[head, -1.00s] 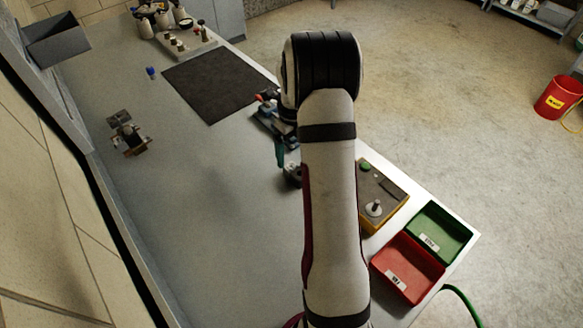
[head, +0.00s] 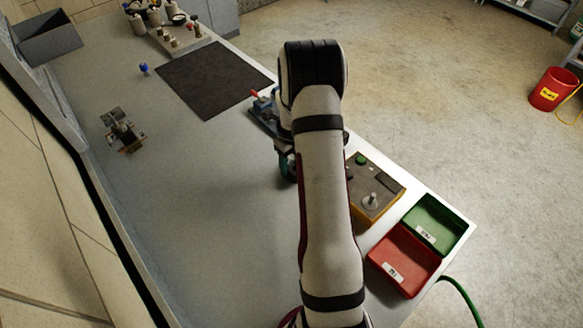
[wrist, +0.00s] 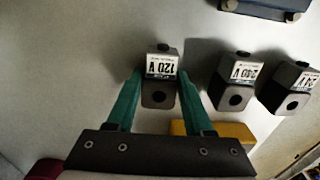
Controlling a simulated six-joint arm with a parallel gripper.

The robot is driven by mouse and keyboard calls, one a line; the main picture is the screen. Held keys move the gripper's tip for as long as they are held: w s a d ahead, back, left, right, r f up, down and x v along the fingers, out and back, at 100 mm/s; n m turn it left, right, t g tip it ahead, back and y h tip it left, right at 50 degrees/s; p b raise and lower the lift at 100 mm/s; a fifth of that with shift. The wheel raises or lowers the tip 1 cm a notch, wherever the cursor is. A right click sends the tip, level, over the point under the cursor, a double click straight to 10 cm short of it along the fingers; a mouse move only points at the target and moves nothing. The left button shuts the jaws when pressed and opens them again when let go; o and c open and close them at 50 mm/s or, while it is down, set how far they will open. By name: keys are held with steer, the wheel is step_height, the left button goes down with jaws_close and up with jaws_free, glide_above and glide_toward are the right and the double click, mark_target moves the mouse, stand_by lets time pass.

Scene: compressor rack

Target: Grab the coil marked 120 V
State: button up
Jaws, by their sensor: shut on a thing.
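The coil marked 120 V (wrist: 160,68) is a dark block with a white label, read upside down in the wrist view. It sits between the two green fingers of my gripper (wrist: 160,82), which is shut on it. In the head view, one green finger of my gripper (head: 287,166) shows beside my arm, low over the bench. My arm hides the coils there. I cannot tell whether the held coil still touches the bench.
Two similar coils (wrist: 235,80) (wrist: 290,87) with other labels stand to the right in the wrist view. A yellow box with a knob (head: 374,190), a red tray (head: 404,262) and a green tray (head: 437,222) line the bench's right edge. The left bench is mostly clear.

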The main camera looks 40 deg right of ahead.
jaws_close()
steer(key=shift+r, duration=0.1)
